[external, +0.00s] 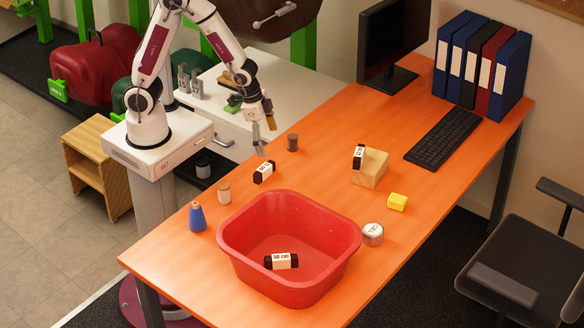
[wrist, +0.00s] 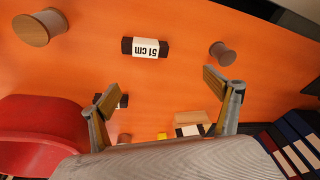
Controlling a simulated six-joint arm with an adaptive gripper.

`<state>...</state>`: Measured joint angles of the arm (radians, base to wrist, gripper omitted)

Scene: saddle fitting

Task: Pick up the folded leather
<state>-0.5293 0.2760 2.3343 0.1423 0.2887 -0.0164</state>
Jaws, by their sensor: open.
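Three dark folded leather pieces with white paper bands are in the external view. One (external: 264,172) lies on the orange table just below my gripper (external: 264,138); in the wrist view this piece (wrist: 145,47) reads "51 cm". A second (external: 358,157) sits on a wooden block (external: 370,170). A third (external: 281,261), banded "50 cm", lies inside the red tub (external: 235,262). My gripper is open and empty above the table, with its fingers spread wide in the wrist view (wrist: 160,92). It touches none of the pieces.
A yellow block (external: 397,201), a tin (external: 372,234), a keyboard (external: 444,137) and binders (external: 482,62) are farther right.

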